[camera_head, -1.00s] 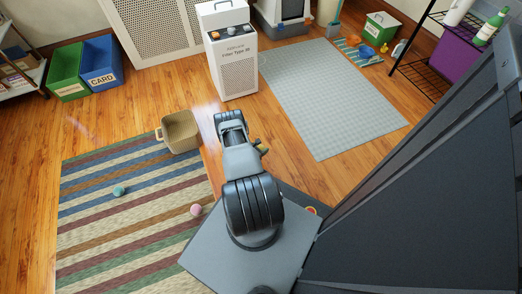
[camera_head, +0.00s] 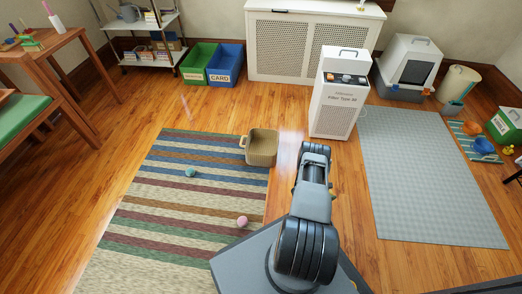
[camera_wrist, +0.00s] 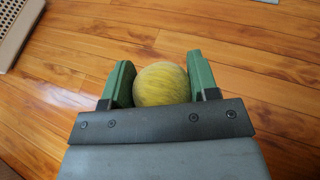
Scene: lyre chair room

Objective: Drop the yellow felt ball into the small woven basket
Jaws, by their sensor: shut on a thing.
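The yellow felt ball (camera_wrist: 161,84) sits between the two green fingers of my gripper (camera_wrist: 160,78) in the wrist view. The gripper is shut on it, above the wooden floor. In the head view my arm hides most of the gripper and the ball. The small woven basket (camera_head: 261,148) is tan with a side handle. It stands upright at the upper right corner of the striped rug, to the left of and beyond my arm. I cannot see any basket in the wrist view.
A teal ball (camera_head: 192,172) and a pink ball (camera_head: 242,221) lie on the striped rug (camera_head: 165,205). A white air filter (camera_head: 335,105) stands behind the arm, near a grey mat (camera_head: 425,170). Green (camera_head: 197,62) and blue (camera_head: 226,65) bins stand at the back. Wooden floor lies between.

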